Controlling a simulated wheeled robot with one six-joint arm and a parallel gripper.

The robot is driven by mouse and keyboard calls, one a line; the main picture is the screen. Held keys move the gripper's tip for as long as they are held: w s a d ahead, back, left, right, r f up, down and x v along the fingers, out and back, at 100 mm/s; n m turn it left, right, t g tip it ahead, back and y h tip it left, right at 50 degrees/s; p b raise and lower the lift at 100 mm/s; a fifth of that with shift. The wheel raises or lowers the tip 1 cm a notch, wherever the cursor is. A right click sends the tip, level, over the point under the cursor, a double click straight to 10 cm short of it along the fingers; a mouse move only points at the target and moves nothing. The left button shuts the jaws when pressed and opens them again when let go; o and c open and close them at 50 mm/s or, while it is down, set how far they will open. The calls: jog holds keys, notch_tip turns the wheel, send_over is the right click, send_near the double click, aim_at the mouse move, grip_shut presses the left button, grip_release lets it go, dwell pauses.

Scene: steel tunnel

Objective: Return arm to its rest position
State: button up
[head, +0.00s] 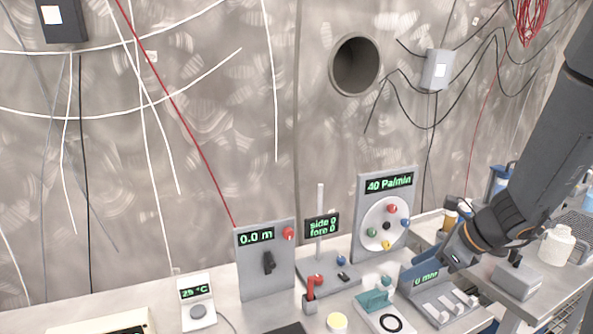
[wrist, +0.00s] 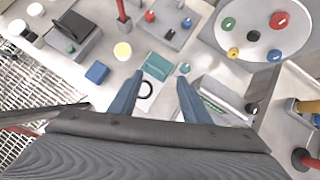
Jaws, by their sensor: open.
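My arm (head: 535,150) comes in from the upper right in the head view, bent down toward the bench. My gripper (wrist: 155,95) shows in the wrist view with its two blue fingers apart and nothing between them. It is above the bench, over a white device with a black ring (wrist: 146,90) and a teal block (wrist: 157,66). In the head view the fingertips are partly hidden near the panel with sliders (head: 437,300), which reads 0 mm.
On the bench stand a 0.0 m panel (head: 266,262), a side/fore post (head: 322,225), a 40 Pa/min dial panel (head: 387,215) and a 25 °C device (head: 196,303). A side table (head: 525,288) holds a white jar (head: 557,246). Cables hang on the wall.

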jog(key=s+a+f+n+g+h+b, duration=0.2)
jog(key=s+a+f+n+b, duration=0.2)
jog(key=n, duration=0.9)
jog(key=s+a+f+n+g+h+b, duration=0.2)
jog(key=s+a+f+n+h+b, duration=0.1)
jog(key=s+n, duration=0.7)
notch_tip(320, 180, down, 2)
jog(key=a+n+b, duration=0.1)
jog(key=a+n, duration=0.1)
jog(key=n, duration=0.1)
jog(key=shift+g, duration=0.4)
jog(key=shift+a+f, duration=0.1)
dwell(0.4)
